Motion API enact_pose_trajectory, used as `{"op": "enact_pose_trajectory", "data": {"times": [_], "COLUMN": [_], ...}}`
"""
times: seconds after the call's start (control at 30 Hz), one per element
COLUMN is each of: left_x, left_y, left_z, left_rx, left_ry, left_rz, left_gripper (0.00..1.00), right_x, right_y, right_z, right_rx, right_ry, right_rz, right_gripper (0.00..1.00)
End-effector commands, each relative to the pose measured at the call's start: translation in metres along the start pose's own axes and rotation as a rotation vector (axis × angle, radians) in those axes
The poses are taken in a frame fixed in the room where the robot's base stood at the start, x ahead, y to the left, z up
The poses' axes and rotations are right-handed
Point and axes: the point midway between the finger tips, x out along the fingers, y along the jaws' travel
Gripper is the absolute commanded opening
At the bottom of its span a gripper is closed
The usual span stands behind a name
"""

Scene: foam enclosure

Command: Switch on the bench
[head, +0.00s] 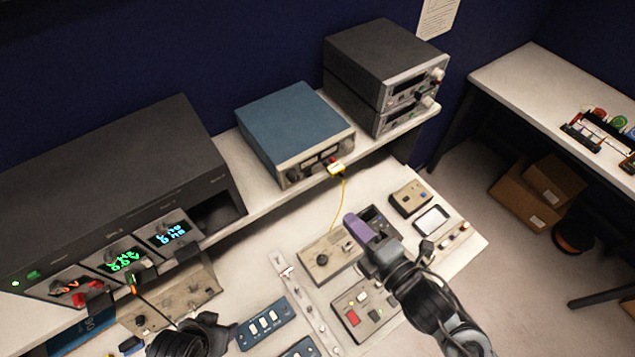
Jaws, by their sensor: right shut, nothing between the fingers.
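The bench (262,262) carries several control boxes. A box with a round dark knob (330,256) lies to that gripper's left. My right gripper (355,226) has purple fingers that are shut and empty, over a dark panel it partly hides; contact cannot be told. A blue switch box with white rockers (265,327) is at the bottom. My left gripper (222,334) is dark, at the bottom edge beside the blue box; its fingers are unclear.
A large black instrument housing (110,190) with lit green and cyan displays stands at left. A blue meter unit (292,128) and stacked dark instruments (385,70) stand on the shelf. A yellow cable (342,190) hangs down. A side table (545,85) is at right.

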Motion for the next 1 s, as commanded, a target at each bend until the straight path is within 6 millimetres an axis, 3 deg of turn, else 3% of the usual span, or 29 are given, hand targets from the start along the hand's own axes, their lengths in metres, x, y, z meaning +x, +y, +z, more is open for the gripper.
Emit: {"op": "enact_pose_trajectory", "data": {"times": [0.6,0.8,1.0], "left_x": [-0.026,-0.031,-0.033], "left_y": [0.000,0.001,0.001], "left_z": [-0.008,-0.010,-0.011], "left_rx": [-0.007,-0.011,-0.011], "left_ry": [0.000,0.001,0.001], "left_rz": [0.005,0.008,0.008], "left_gripper": [0.56,0.56,0.56], "right_x": [0.102,0.123,0.131], "right_y": [0.004,0.002,0.001], "right_z": [0.000,0.000,0.000], "right_rx": [0.002,0.001,0.000], "right_ry": [-0.001,0.000,0.000], "right_rz": [0.001,0.000,0.000], "right_gripper": [0.00,0.00,0.00]}}
